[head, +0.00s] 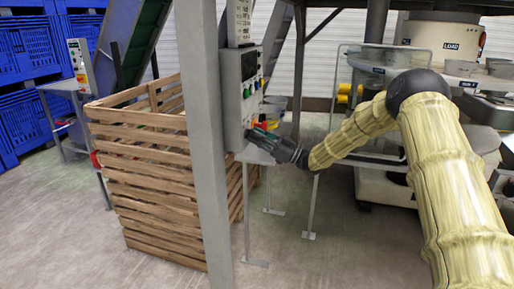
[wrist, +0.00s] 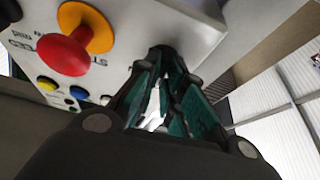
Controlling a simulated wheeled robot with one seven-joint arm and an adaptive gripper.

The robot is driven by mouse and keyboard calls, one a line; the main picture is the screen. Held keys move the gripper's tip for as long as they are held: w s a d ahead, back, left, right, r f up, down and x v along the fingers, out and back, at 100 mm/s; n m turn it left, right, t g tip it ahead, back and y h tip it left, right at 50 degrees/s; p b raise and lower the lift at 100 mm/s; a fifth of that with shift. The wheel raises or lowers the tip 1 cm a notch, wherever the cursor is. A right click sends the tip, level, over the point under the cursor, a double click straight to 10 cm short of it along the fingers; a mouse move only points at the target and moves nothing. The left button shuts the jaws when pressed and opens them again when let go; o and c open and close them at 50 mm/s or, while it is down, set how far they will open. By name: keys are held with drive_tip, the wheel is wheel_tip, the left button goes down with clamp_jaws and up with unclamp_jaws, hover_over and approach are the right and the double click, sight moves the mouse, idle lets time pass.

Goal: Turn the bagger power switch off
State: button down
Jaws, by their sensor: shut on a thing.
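The control box (head: 240,85) hangs beside the grey post. It also fills the top left of the wrist view (wrist: 200,30), with its lettered face tilted. My gripper (head: 256,137) is at the lower part of this face. In the wrist view my gripper (wrist: 163,60) has dark fingers with green pads, their tips against the face. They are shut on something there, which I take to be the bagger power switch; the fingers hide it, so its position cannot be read. A red knob on a yellow disc (wrist: 65,52) sticks out just left of the fingers.
Blue, yellow and smaller buttons (wrist: 79,92) sit near the red knob. A grey post (head: 202,140) stands in front of the box. A slatted wooden crate (head: 150,180) is at left, a grey table (head: 258,154) below my gripper. Machinery (head: 470,70) fills the right.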

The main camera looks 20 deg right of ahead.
drive_tip(key=shift+w+d+n+g+y+b, duration=0.1)
drive_tip(key=shift+n+g+y+b, duration=0.1)
drive_tip(key=shift+n+g+b, duration=1.05)
drive_tip(key=shift+s+a+n+g+y+b, duration=0.15)
drive_tip(key=shift+n+g+b, duration=0.35)
drive_tip(key=shift+n+b, duration=1.4)
drive_tip(key=shift+w+d+n+g+y+b, duration=0.2)
drive_tip(key=shift+n+g+b, duration=0.65)
drive_tip(key=shift+n, duration=1.4)
drive_tip(key=shift+r+n, duration=0.1)
drive_tip(key=shift+n, duration=0.2)
drive_tip(key=c, duration=1.5)
unclamp_jaws()
drive_tip(key=shift+c, duration=0.2)
drive_tip(key=v, duration=1.2)
